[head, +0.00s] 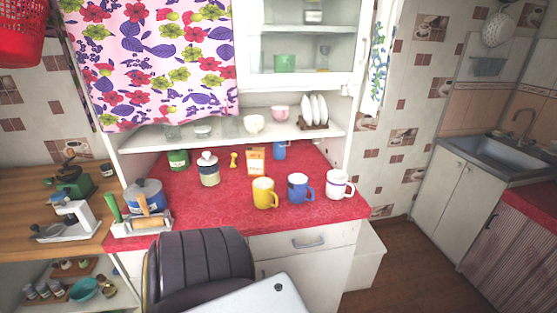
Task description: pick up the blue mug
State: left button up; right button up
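The blue mug (298,190) stands upright on the red-covered counter (225,208), near its front edge. Its handle points to the right. A yellow mug (262,194) is close on its left, and a white mug (336,186) with a dark band is on its right. A second, smaller blue cup or container (279,151) stands farther back under the shelf, partly in shadow. Neither of my grippers is in view, so nothing is seen near or holding the blue mug.
An orange box (255,161), a lidded jar (209,169) and a green tin (178,160) stand behind. A blue pot (147,194) is at the left. A shelf (300,134) overhangs the counter's back.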

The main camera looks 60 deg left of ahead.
aim_at(298, 183)
jog(key=u, duration=1.9)
